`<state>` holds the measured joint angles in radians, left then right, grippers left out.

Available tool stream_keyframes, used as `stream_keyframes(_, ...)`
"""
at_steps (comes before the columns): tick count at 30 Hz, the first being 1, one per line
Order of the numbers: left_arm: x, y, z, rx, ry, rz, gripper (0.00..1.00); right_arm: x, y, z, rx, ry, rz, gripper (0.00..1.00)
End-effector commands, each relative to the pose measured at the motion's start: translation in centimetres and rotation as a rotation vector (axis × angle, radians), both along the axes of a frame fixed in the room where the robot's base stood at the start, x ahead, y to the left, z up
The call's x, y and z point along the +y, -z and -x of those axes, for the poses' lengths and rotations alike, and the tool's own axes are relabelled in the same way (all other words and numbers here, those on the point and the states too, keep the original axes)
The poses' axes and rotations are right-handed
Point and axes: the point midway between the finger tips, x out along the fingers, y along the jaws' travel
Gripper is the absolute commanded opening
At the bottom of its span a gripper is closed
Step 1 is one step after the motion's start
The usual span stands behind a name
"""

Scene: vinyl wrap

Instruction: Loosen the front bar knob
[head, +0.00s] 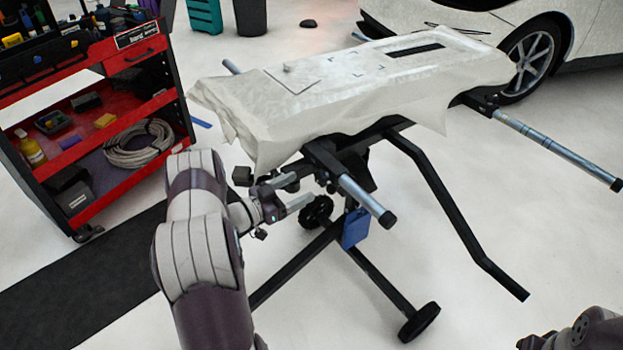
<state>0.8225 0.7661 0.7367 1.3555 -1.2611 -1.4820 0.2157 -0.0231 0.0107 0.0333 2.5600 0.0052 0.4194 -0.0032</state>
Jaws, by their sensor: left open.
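A black stand (430,185) carries a panel draped in white wrap (390,80). A grey front bar (362,197) with a black end cap sticks out below the panel's near edge. My left gripper (298,190) is open and empty, left of and slightly below this bar, under the panel's near corner. A dark round part with a notched rim (317,211) shows just beyond its fingertips; I cannot tell if it is a knob or a wheel. No clear bar knob can be made out among the dark fittings under the panel. Part of my right arm shows at the bottom right corner; its fingers are out of frame.
A red tool cart (105,190) stands at the left with a coiled hose. A second bar (555,150) juts out to the right. A blue box (355,228) hangs on the stand. A wheel (420,322) is at the lower right. A white car (590,30) is behind.

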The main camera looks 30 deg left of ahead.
Motion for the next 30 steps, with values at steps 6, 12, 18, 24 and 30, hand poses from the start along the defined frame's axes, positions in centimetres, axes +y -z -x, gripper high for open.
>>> stream_keyframes(6, 2.2, -0.1, 4.6, 0.001, -0.004, 0.001, 0.76, 0.0, -0.8, 0.0, 0.0, 0.0, 0.0, 0.43)
stream_keyframes(12, 2.7, 0.0, 6.0, 0.0, -0.001, 0.001, 0.76, 0.0, -0.9, 0.0, 0.0, 0.0, 0.0, 0.43)
stream_keyframes(18, 2.7, 0.0, 6.0, 0.0, 0.0, 0.0, 0.76, 0.0, -0.9, 0.0, 0.0, 0.0, 0.0, 0.43)
stream_keyframes(24, 2.7, 0.0, 6.0, 0.0, 0.0, 0.0, 0.76, 0.0, -0.9, 0.0, 0.0, 0.0, 0.0, 0.43)
stream_keyframes(30, 3.7, 2.2, 5.7, 0.089, -0.052, -0.055, 0.76, 0.0, -0.9, 0.0, 0.0, 0.0, 0.0, 0.43)
